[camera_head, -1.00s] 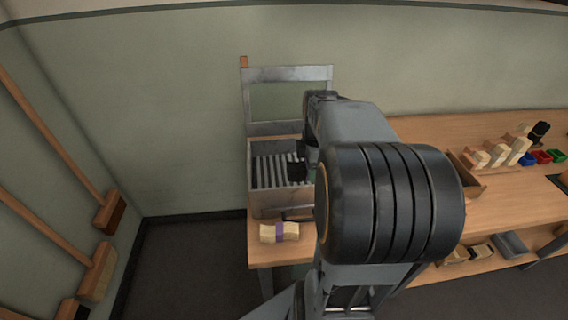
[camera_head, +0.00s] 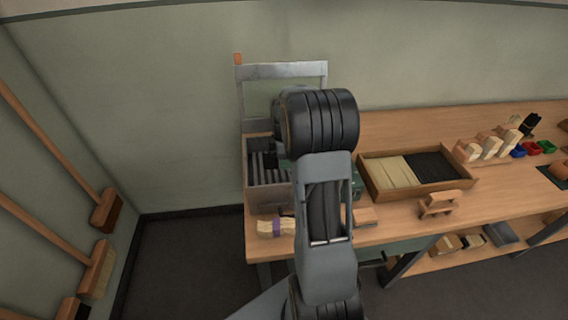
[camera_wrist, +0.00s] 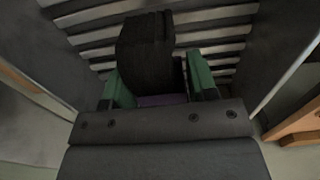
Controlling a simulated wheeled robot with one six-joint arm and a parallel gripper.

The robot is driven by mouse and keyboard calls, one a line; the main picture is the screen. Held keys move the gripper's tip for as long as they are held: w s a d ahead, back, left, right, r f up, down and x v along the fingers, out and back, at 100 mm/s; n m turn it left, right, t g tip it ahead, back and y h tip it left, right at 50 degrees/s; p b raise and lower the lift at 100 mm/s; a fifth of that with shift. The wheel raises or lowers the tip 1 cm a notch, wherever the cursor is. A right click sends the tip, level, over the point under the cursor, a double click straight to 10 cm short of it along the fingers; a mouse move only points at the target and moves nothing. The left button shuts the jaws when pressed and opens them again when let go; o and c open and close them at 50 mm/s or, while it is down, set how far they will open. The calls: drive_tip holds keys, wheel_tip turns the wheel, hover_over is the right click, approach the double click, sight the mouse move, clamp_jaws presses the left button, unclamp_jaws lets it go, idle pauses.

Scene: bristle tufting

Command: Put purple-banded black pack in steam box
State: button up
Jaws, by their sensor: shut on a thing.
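The steam box (camera_head: 268,201) stands open at the left end of the bench, its framed lid (camera_head: 284,70) raised against the wall. Slats show inside it. In the wrist view, my gripper (camera_wrist: 159,86) is shut on the black pack (camera_wrist: 146,44), green fingers on either side. The purple band (camera_wrist: 162,100) shows at the pack's near end. The pack is over the slatted rack (camera_wrist: 215,22), between the box walls; whether it touches the slats I cannot tell. In the head view my arm hides the gripper and the pack.
A tan pack with a purple band (camera_head: 270,228) lies on the bench in front of the box. A divided tray (camera_head: 462,185) with tan and black bristles is to the right, a wooden block (camera_head: 440,203) before it. Brooms (camera_head: 104,212) lean on the left wall.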

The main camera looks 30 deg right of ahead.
drive_tip(key=shift+w+f, duration=0.2)
drive_tip(key=shift+f, duration=1.5)
